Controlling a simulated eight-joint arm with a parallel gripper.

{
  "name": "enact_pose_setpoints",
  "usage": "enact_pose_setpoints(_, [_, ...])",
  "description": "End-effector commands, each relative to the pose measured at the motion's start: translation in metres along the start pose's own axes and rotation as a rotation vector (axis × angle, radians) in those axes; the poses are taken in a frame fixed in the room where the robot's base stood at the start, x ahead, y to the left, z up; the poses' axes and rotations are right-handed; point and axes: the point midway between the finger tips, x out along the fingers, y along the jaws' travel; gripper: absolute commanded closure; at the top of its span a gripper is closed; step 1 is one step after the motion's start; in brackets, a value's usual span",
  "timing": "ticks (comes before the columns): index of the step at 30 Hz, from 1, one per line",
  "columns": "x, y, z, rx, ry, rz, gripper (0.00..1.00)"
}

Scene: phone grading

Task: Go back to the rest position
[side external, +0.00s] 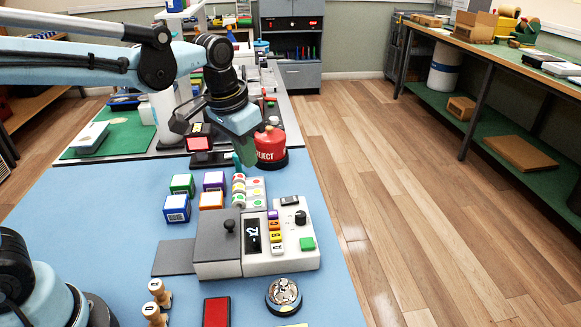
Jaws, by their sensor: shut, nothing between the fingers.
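My gripper (240,163) hangs from the light blue arm, pointing down over the back part of the blue table mat (330,215). Its fingers look shut, with nothing seen between them. The tips are just behind a rack of round colored stickers or stamps (240,187), and I cannot tell whether they touch it. A red round container marked REJECT (270,146) stands just right of the gripper. The grey and white grading device (255,243), with a display, colored letter keys, a knob and a green button, sits in front of the gripper.
Several colored boxes (177,208) stand left of the rack. A silver bell (284,297), a red pad (216,311) and wooden stamps (159,292) are at the front. A green mat (115,137) with a pale device lies back left. The mat's right side is clear.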

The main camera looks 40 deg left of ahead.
Motion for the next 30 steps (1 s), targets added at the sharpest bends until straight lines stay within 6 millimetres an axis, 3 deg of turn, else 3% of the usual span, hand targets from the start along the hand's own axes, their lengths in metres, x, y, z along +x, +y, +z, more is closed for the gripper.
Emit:
enact_pose_setpoints(6, [-0.013, -0.012, 0.041, -0.058, 0.139, -0.018, 1.0])
enact_pose_setpoints(15, [-0.01, -0.022, 0.09, -0.13, 0.318, -0.045, 1.0])
enact_pose_setpoints(22, [-0.003, -0.025, 0.106, -0.155, 0.389, -0.056, 1.0])
enact_pose_setpoints(30, [-0.002, -0.025, 0.108, -0.159, 0.398, -0.057, 1.0])
